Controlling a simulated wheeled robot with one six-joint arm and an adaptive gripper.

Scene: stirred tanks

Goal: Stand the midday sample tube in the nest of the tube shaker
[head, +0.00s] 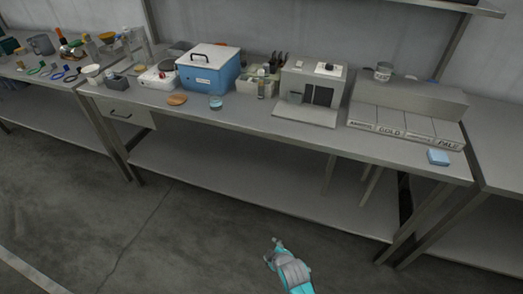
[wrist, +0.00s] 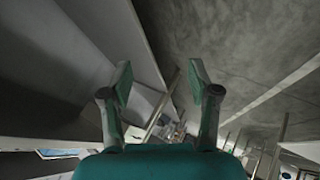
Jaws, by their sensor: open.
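My gripper (head: 274,250) is in front of the bench, over the floor and well apart from everything on the benchtop. In the wrist view my gripper (wrist: 159,85) is open, with nothing between its fingers. A small white device (head: 157,79) with a dark round top and a red spot stands left of the blue box; it may be the tube shaker, but its nest is too small to make out. A pale rack (head: 258,84) with small upright items stands right of the blue box. I cannot tell which item, if any, is the midday sample tube.
The long grey bench (head: 240,118) carries a blue lidded box (head: 209,70), a grey machine (head: 312,90), labelled bins (head: 405,122), a light-blue block (head: 438,157) and a brown disc (head: 177,99). A left bench holds cluttered small items. The floor in front is clear.

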